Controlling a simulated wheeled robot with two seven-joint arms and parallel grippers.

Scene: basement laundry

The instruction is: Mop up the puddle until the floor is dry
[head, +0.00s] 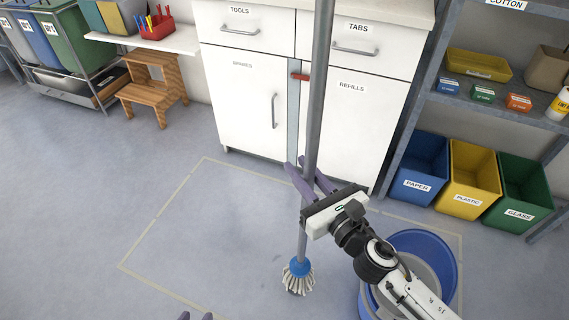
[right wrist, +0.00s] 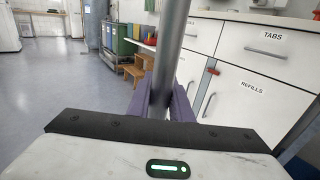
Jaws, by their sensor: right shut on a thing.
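The mop has a long grey pole (head: 318,90), a blue collar (head: 298,267) and white strands (head: 297,281). It stands nearly upright, its strands at the floor inside a taped rectangle (head: 150,225). My right gripper (head: 305,172) is shut on the pole; the pole also shows between its purple fingers in the right wrist view (right wrist: 172,45). My left gripper (head: 195,317) shows only two purple fingertips at the bottom edge, apart and empty. A blue bucket (head: 448,250) stands right of the mop, partly behind my right arm. I cannot make out a clear puddle edge.
White cabinets (head: 245,100) stand behind the taped area. Blue, yellow and green bins (head: 470,180) sit under a shelf at right. A wooden step stool (head: 155,88) and laundry bins (head: 65,30) are at back left. The floor at left is clear.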

